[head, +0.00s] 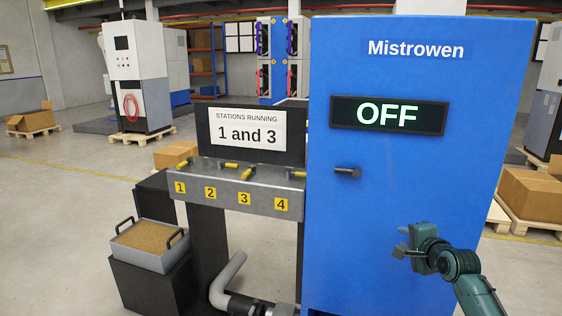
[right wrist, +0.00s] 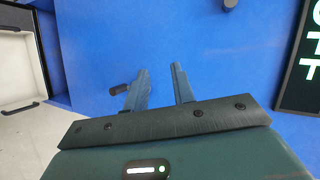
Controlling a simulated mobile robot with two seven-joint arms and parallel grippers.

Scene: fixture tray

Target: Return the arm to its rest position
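My right gripper (head: 403,241) is in front of the lower right part of the blue cabinet (head: 400,170). In the right wrist view its two fingers (right wrist: 160,70) stand apart with nothing between them, and blue panel shows behind. It looks clear of the black handle (head: 347,172) on the cabinet's left side. My right arm comes in from the lower right. My left gripper is not in view.
The cabinet's display (head: 389,115) reads OFF. Left of it is a grey panel (head: 262,200) with yellow-gripped levers numbered 1 to 4, under a sign (head: 247,129) reading "Stations running 1 and 3". A tray (head: 150,258) of brown grains stands on a black block. Pallets with boxes (head: 535,195) lie right.

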